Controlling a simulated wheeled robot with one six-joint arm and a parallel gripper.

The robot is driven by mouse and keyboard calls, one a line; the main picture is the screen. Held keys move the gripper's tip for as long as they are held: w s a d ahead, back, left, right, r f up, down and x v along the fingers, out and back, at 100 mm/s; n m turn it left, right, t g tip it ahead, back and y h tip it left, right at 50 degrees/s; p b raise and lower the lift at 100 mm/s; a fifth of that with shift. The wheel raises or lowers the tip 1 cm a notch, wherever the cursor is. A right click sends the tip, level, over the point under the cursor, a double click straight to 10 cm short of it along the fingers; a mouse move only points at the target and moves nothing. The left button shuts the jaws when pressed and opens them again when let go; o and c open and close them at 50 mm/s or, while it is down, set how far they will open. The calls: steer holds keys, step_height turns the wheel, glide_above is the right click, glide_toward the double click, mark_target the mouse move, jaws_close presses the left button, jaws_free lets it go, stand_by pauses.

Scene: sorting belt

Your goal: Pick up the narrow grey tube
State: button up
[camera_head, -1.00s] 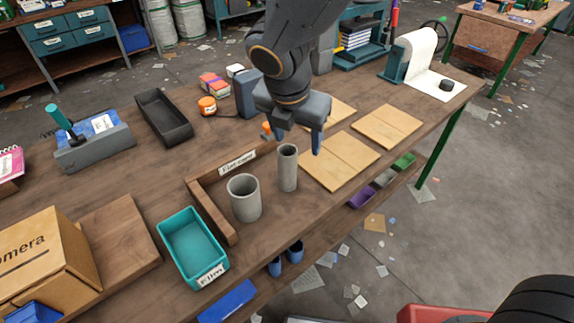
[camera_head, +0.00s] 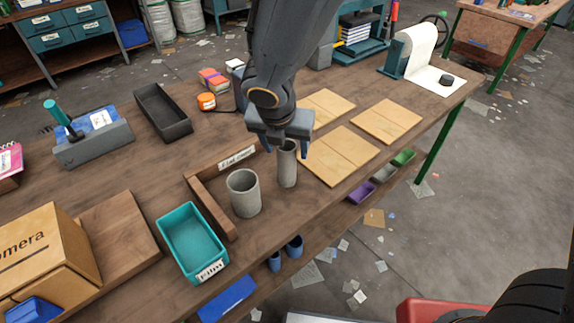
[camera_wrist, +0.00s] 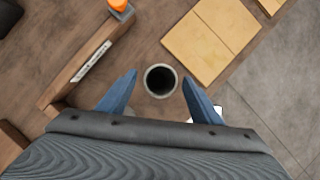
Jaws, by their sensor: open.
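The narrow grey tube (camera_head: 287,168) stands upright on the wooden bench, beside a wider grey tube (camera_head: 244,194) to its left. My gripper (camera_head: 286,150) is over the narrow tube's top end, fingers pointing down, and partly hides its rim in the head view. In the wrist view I look down into the narrow tube's round dark opening (camera_wrist: 160,81). It lies between and slightly ahead of my two blue fingertips (camera_wrist: 159,76), with a gap on both sides. The gripper is open and holds nothing.
A low wooden rail (camera_head: 210,207) with a labelled back strip (camera_head: 238,157) bounds the tubes at left and behind. A teal tray (camera_head: 191,244) stands front left. Flat tan boards (camera_head: 339,156) lie close on the right. The bench's front edge is near.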

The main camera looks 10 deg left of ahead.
steer(key=c, duration=1.4)
steer(key=shift+r, duration=0.1)
